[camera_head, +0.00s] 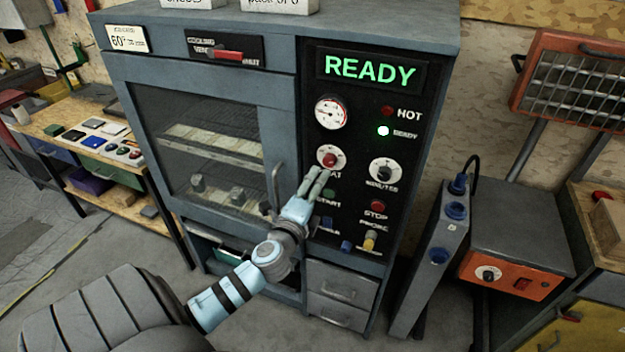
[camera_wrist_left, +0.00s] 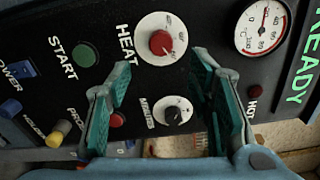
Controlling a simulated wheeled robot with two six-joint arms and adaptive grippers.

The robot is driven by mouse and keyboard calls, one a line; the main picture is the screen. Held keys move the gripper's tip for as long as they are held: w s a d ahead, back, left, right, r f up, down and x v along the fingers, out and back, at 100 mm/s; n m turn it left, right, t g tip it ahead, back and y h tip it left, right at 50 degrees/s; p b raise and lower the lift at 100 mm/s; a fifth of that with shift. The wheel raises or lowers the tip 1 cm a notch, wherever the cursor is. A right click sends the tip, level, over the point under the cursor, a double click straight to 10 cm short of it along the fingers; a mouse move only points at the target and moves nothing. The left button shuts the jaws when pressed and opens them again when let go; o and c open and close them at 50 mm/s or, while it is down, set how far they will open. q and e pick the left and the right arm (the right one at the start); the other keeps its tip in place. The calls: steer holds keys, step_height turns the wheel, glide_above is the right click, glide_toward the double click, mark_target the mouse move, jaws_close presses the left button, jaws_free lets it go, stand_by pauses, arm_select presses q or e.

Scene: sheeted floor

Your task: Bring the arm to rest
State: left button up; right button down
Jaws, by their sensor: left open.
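My left gripper (camera_head: 316,183) is in front of the oven's black control panel (camera_head: 409,124), just below the HEAT knob. In the left wrist view its two teal-padded fingers (camera_wrist_left: 162,72) are spread apart with nothing between them. The HEAT knob (camera_head: 329,158), with a red centre, shows beyond the fingertips in the wrist view (camera_wrist_left: 162,42). The MINUTES knob (camera_head: 383,171) shows between the fingers there (camera_wrist_left: 173,112). I cannot tell whether a finger touches the panel. The green display (camera_head: 369,70) reads READY, and the READY lamp (camera_head: 383,131) is lit. My right gripper is not in view.
The oven door (camera_head: 207,150) is shut, with racks behind its glass and a vertical handle (camera_head: 276,187). A red lever (camera_head: 227,53) sits above it. A grey stand (camera_head: 431,262) and an orange-fronted unit (camera_head: 514,277) stand right. A workbench (camera_head: 95,140) is left. Floor lies between.

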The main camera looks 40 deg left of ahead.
arm_select(q)
steer(key=v, duration=0.3)
steer(key=shift+s+d, duration=0.1)
steer(key=shift+s, duration=0.15)
